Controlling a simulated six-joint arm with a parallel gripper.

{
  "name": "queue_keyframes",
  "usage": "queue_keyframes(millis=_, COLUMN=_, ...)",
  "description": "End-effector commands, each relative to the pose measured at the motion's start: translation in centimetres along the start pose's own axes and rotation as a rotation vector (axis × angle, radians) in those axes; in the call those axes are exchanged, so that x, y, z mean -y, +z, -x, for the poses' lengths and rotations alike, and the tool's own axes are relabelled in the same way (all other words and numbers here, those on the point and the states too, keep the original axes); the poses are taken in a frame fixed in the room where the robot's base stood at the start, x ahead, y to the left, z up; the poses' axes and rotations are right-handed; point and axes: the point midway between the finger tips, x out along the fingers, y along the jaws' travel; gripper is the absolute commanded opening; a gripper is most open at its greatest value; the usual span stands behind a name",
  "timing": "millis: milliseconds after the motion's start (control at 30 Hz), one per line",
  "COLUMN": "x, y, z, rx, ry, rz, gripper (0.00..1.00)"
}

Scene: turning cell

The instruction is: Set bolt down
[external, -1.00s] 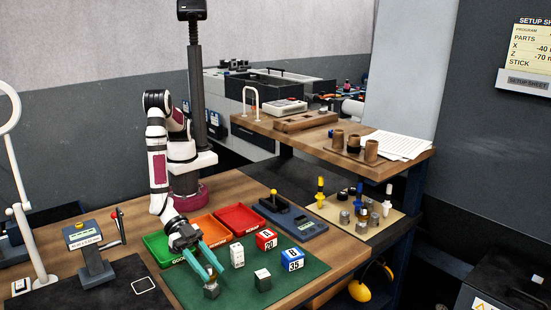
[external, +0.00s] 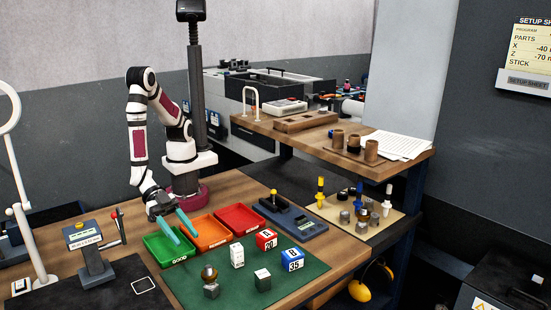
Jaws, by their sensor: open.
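The bolt, as far as I can tell, is the small metal piece with a brownish round top and a grey lower part (external: 211,291); it stands on the green mat (external: 305,270) near its front left. My gripper (external: 186,231) has teal fingers spread apart and empty. It hangs over the green tray, behind and to the left of the bolt, and does not touch it.
Green (external: 158,248), orange (external: 209,242) and red (external: 246,215) trays stand in a row behind the mat. A metal block (external: 262,280), a white block (external: 237,256), a red numbered block (external: 266,239) and a blue one (external: 291,260) sit on the mat.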

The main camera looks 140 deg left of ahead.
Motion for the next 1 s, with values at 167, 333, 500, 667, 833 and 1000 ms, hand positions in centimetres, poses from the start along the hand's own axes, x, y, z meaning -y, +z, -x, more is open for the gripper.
queue_keyframes(millis=167, x=-0.1, y=-0.3, z=0.1, rx=0.036, ry=0.025, rz=0.004, gripper=0.54)
queue_keyframes(millis=333, x=-0.1, y=-2.8, z=1.9, rx=0.337, ry=0.26, rz=-0.034, gripper=0.54)
queue_keyframes(millis=500, x=7.9, y=-3.0, z=10.6, rx=0.7, ry=0.412, rz=-0.276, gripper=0.54)
queue_keyframes(millis=667, x=18.8, y=-1.4, z=19.7, rx=0.995, ry=0.321, rz=-0.513, gripper=0.54)
queue_keyframes(millis=833, x=24.5, y=-0.7, z=24.8, rx=1.158, ry=0.219, rz=-0.617, gripper=0.54)
queue_keyframes(millis=1000, x=25.0, y=-0.6, z=25.4, rx=1.177, ry=0.212, rz=-0.631, gripper=0.54)
